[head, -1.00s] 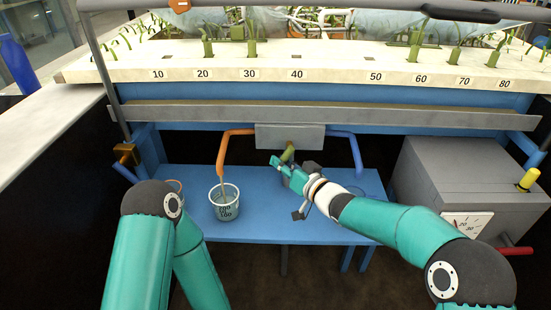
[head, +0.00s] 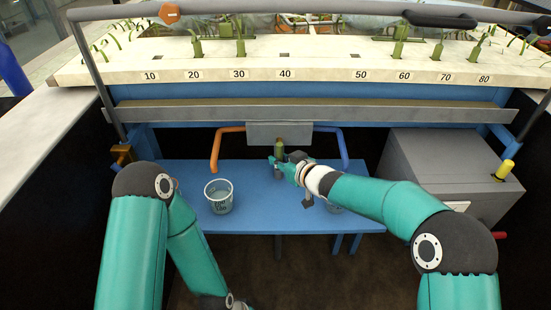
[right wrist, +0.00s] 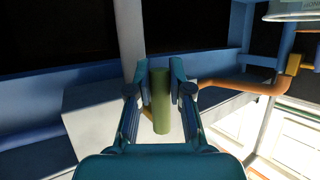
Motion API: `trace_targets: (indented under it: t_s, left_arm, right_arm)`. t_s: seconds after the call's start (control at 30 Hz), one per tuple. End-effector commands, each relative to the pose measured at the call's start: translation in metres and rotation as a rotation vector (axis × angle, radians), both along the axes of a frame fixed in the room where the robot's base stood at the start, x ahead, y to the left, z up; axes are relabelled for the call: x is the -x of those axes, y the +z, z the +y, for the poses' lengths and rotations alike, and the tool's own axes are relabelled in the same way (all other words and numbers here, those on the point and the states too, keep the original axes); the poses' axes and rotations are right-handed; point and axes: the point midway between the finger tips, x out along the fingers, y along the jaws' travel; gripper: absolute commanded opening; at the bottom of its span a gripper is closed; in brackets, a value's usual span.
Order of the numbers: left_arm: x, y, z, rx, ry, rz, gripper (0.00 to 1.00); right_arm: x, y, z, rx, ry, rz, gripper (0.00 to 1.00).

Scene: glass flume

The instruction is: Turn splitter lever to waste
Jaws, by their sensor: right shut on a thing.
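The green splitter lever (head: 280,146) hangs straight down from the front of a grey box (head: 280,132) under the flume. An orange pipe (head: 214,153) leaves the box to the left and a blue pipe (head: 345,150) to the right. My right gripper (head: 276,164) is shut on the lever. In the right wrist view the lever (right wrist: 161,110) stands between both fingers (right wrist: 161,80). A printed bucket (head: 218,197) stands below the orange pipe, with no stream visible above it. My left arm reaches down at left, its gripper out of sight.
The blue bench (head: 260,215) carries the bucket and another one (head: 332,208), mostly hidden by my right forearm. A grey tank (head: 445,170) with a yellow knob (head: 505,169) stands at right. The numbered white flume edge (head: 320,75) and a grey rail (head: 310,115) lie above the gripper.

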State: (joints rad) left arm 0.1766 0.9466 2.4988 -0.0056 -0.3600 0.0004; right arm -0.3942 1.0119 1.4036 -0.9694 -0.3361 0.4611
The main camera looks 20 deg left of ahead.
Motion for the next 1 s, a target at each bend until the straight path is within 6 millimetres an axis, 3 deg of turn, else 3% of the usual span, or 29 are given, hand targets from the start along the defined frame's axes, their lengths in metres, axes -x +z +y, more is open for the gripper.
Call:
trace_targets:
  t_s: [0.23, 0.27, 0.4, 0.77, 1.0]
  left_arm:
    - [0.000, 0.000, 0.000, 0.000, 0.000, 0.000, 0.40]
    - [0.000, 0.000, 0.000, 0.000, 0.000, 0.000, 0.40]
    - [0.000, 0.000, 0.000, 0.000, 0.000, 0.000, 0.40]
    - [0.000, 0.001, 0.000, 0.000, 0.000, 0.000, 0.40]
    - [0.000, 0.001, 0.000, 0.000, 0.000, 0.000, 0.40]
  right_arm:
    - [0.001, 0.004, 0.003, -0.005, 0.007, -0.005, 0.00]
    - [0.001, 0.004, 0.003, -0.006, 0.007, -0.006, 0.23]
    - [0.001, 0.003, 0.003, -0.005, 0.005, -0.004, 0.45]
    - [0.001, 0.002, 0.000, -0.004, 0.003, -0.002, 0.45]
    - [0.015, 0.010, -0.016, -0.004, 0.001, 0.000, 0.45]
